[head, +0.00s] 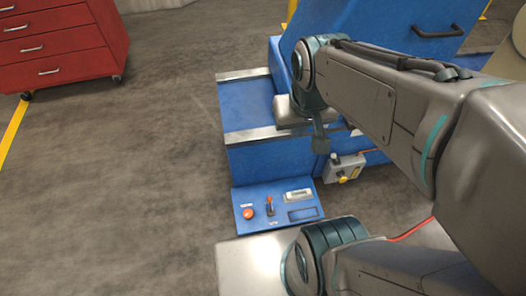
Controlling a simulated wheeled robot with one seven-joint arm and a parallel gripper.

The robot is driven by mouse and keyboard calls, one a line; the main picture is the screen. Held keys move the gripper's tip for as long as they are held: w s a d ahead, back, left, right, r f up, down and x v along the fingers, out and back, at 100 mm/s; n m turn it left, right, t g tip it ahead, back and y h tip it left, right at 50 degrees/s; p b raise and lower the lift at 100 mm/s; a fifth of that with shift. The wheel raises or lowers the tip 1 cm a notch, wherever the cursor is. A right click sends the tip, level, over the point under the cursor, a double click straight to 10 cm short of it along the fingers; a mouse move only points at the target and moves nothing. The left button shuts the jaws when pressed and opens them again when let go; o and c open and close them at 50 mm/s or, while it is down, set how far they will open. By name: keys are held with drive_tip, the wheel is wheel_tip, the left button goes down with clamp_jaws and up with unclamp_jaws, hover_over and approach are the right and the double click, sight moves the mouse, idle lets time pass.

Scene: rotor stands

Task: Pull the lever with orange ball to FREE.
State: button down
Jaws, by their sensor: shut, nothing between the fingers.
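The lever (269,204) is a small upright dark handle with an orange top. It sits on a low, sloped blue control panel (241,193) in the lower middle of the head view. Small labels lie above and below the controls, too small to read, so I cannot tell which position is FREE. My gripper (320,146) points down over the blue stand, behind and to the right of the lever in the picture, well apart from it. It is shut and empty, partly hidden by my wrist.
The blue stand (247,104) rises behind the panel. A grey box with a yellow button (344,168) stands to the right. A red drawer cabinet (62,45) is far left; floor between is clear.

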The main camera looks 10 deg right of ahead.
drive_tip(key=w+f+g+b, duration=0.1)
drive_tip(key=w+f+b, duration=0.95)
drive_tip(key=f, duration=0.65)
drive_tip(key=n+b, duration=0.1)
drive_tip(key=b, duration=0.6)
hover_over(270, 204)
drive_tip(key=w+d, duration=0.1)
drive_tip(key=w, duration=0.1)
wheel_tip(270, 204, down, 15)
drive_tip(key=w+f+b, duration=0.2)
drive_tip(key=f+b, duration=0.2)
drive_tip(key=f, duration=0.8)
drive_tip(key=w+f+g+b, duration=0.1)
drive_tip(key=f+b, duration=0.4)
drive_tip(key=f, duration=0.6)
drive_tip(key=w+a+f+n+b, duration=0.1)
drive_tip(key=w+f+b, duration=0.2)
drive_tip(key=f, duration=0.9)
drive_tip(key=shift+w+f+g+y+b, duration=0.2)
drive_tip(key=shift+f+g+y+b, duration=0.15)
drive_tip(key=shift+b, duration=0.4)
drive_tip(key=shift+a, duration=0.1)
